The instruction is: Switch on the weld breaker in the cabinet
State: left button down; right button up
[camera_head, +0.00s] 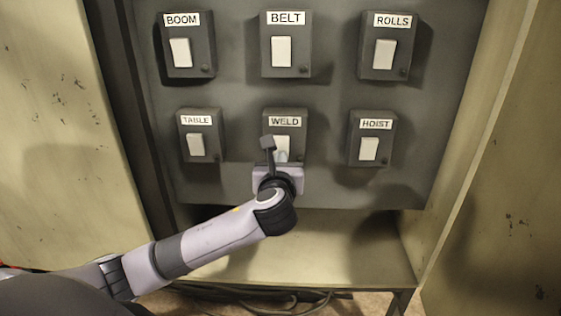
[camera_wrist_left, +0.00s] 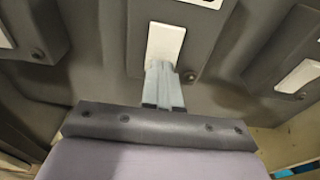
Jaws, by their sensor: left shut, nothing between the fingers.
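The weld breaker (camera_head: 298,126) is a dark grey box with a WELD label and a white rocker, in the middle of the lower row inside the cabinet (camera_head: 235,87). My left gripper (camera_head: 282,153) is shut and empty, in front of the lower part of the rocker and partly hiding it. In the left wrist view, the closed fingertips (camera_wrist_left: 161,66) overlap the lower end of the white rocker (camera_wrist_left: 165,42). I cannot tell whether they touch it. The rocker's on or off position is not clear. My right gripper is not in view.
Breakers BOOM (camera_head: 188,45), BELT (camera_head: 286,44) and ROLLS (camera_head: 387,46) form the upper row. TABLE (camera_head: 202,135) and HOIST (camera_head: 371,138) flank the weld breaker. Open cabinet doors stand at left (camera_head: 50,130) and right (camera_head: 510,190). Cables (camera_head: 265,298) lie below.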

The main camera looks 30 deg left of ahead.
pick_arm(q)
jog(key=shift+w+a+t+y+b, duration=0.15)
jog(key=shift+t+y+b, duration=0.25)
jog(key=shift+b, duration=0.25)
jog(key=v, duration=0.7)
jog(key=shift+f, duration=0.15)
